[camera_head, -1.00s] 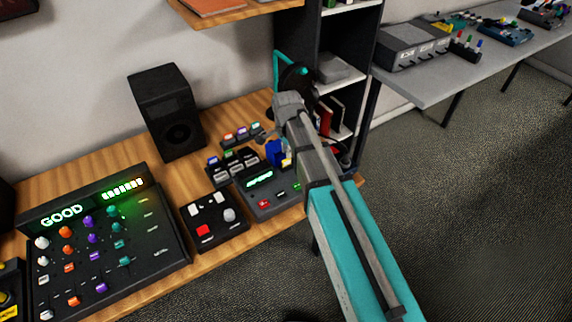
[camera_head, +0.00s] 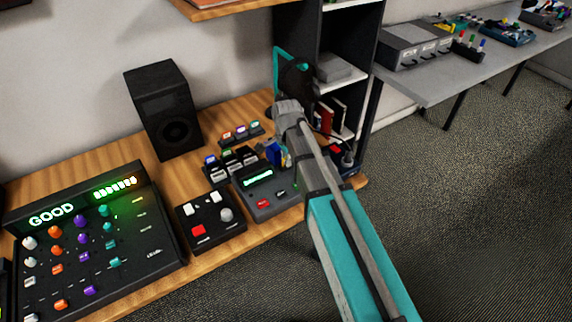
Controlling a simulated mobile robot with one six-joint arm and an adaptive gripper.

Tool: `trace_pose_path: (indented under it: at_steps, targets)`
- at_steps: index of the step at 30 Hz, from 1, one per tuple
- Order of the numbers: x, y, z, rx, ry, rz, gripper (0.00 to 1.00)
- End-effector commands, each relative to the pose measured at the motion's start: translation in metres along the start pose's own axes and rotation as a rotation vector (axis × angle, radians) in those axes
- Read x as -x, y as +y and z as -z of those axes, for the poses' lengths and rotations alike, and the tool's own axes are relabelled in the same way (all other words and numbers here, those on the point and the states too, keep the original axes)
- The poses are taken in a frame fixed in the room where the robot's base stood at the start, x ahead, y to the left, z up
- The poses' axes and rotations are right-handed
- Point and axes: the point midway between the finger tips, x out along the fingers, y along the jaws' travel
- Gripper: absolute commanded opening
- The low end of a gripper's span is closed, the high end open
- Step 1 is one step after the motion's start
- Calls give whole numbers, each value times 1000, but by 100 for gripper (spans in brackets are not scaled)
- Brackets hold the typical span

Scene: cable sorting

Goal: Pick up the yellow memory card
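My arm reaches in from the lower right to the right end of the wooden desk. My gripper is not clearly visible; the arm's end and its own links cover that spot. A small blue block (camera_head: 272,152) stands upright at the back of a dark device with a green display (camera_head: 258,182). A thin pale yellow piece (camera_head: 285,159) shows just right of the blue block, partly hidden by my arm. It may be the yellow memory card, but it is too small to be sure. I cannot see whether anything is held.
A dark box with small coloured-label slots (camera_head: 228,166) and a black button box (camera_head: 210,222) stand left of the device. A large control panel (camera_head: 150,215) reads GOOD. A black speaker (camera_head: 165,115) stands behind. A shelf unit (camera_head: 345,105) rises close to my arm.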

Motion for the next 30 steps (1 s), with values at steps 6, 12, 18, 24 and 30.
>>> trace_pose_path:
  at_steps: [6,12,18,24,30]
  targets:
    - [0,0,0,0,0,0,23]
    - [0,0,0,0,0,0,23]
    - [0,0,0,0,0,0,0]
    - [0,0,0,0,0,0,0]
    - [1,0,0,0,0,0,0]
